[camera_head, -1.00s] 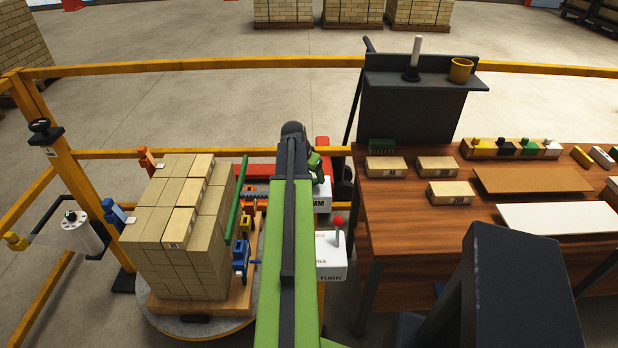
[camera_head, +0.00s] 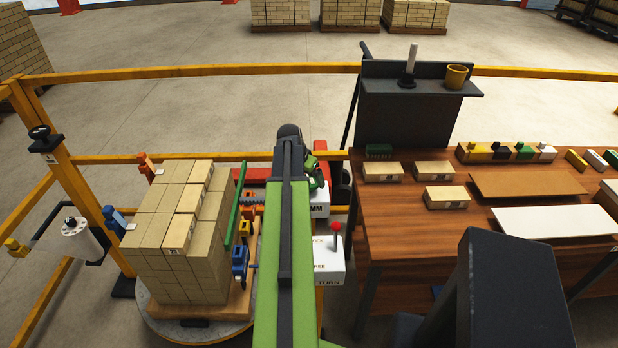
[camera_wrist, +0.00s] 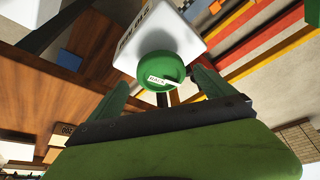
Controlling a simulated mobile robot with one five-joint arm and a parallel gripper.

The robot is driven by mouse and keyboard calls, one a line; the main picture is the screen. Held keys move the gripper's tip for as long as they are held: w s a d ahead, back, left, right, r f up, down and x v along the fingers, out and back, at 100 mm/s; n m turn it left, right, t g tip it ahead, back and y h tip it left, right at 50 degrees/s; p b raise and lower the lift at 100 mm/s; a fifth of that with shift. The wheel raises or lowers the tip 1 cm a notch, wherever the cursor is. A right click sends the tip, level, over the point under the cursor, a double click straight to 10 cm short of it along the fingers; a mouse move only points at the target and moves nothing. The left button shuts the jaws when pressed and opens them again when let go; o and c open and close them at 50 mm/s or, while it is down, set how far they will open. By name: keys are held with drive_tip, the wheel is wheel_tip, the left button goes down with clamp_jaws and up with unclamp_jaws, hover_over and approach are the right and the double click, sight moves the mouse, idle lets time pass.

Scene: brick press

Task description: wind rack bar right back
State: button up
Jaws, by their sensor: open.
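A round green knob (camera_wrist: 160,72) with a small white label sits on a white box (camera_wrist: 172,30) in the wrist view. My gripper (camera_wrist: 160,78) is open, with one finger on each side of the knob. I cannot tell whether the fingers touch it. In the head view the white box marked "MM" (camera_head: 320,205) shows beside the end of my arm, which hides part of it. An orange toothed bar (camera_head: 250,194) lies left of my arm, partly hidden. A long green bar (camera_head: 236,205) stands beside the brick stack (camera_head: 178,240).
A white lever box (camera_head: 328,265) with a red-knobbed lever (camera_head: 336,230) is right of my arm. The brick stack rests on a wooden pallet on a round turntable (camera_head: 160,325). A wooden table (camera_head: 400,235) with bricks and boards stands at right. Yellow rails (camera_head: 200,72) surround the area.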

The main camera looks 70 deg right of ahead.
drive_tip(key=p+v, duration=1.2)
drive_tip(key=v, duration=0.3)
drive_tip(key=shift+p, duration=0.4)
drive_tip(key=shift+a+r, duration=0.1)
drive_tip(key=shift+a, duration=0.05)
